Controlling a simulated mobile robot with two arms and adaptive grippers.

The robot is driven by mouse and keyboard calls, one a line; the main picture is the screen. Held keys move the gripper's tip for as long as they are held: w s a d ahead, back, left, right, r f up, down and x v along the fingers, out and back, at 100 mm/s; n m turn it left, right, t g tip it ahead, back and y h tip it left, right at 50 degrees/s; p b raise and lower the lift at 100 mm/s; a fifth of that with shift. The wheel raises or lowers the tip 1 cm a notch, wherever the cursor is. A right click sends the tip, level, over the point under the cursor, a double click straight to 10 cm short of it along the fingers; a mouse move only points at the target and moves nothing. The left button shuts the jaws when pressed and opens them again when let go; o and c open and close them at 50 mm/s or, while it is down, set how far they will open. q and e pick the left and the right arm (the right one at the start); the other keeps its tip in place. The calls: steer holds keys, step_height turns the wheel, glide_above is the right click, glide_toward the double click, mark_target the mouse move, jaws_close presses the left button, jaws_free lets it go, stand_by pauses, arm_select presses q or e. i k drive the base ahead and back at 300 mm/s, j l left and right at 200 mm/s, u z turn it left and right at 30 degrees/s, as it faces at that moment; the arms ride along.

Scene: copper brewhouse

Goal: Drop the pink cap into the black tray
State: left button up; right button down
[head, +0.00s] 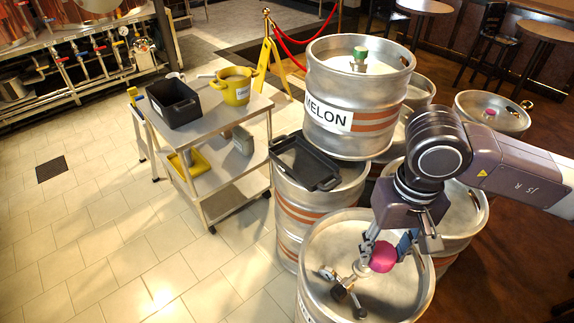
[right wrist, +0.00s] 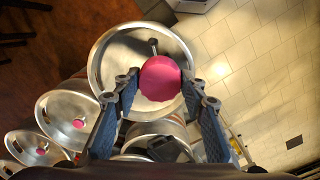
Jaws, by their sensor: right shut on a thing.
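The pink cap (head: 383,257) is round and held between the fingers of my right gripper (head: 392,246), above the top of the front steel keg (head: 330,246). In the right wrist view the pink cap (right wrist: 160,79) sits between the two fingertips, with the keg top behind it. The black tray (head: 303,162) is shallow and looks empty. It lies on a keg behind and left of my right gripper, beside the keg labelled MELON. A dark shape low in the right wrist view (right wrist: 168,148) appears to be the same tray. My left gripper is not in view.
The tall MELON keg (head: 345,85) with a green cap (head: 360,53) stands just right of the tray. A steel cart (head: 215,128) holds a black bin (head: 174,104) and a yellow pot (head: 235,88). A keg at right carries another pink cap (head: 490,112).

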mark_target(307, 164)
steer(key=i+j, duration=0.1)
steer(key=j, duration=0.3)
steer(key=i+j+z, duration=0.1)
steer(key=j, duration=0.3)
steer(key=i+j+z, duration=0.1)
steer(key=j, duration=0.3)
steer(key=i+j, duration=0.1)
steer(key=j, duration=0.3)
steer(key=i+j+z, duration=0.25)
steer(key=i, duration=0.85)
steer(key=i+l, duration=0.2)
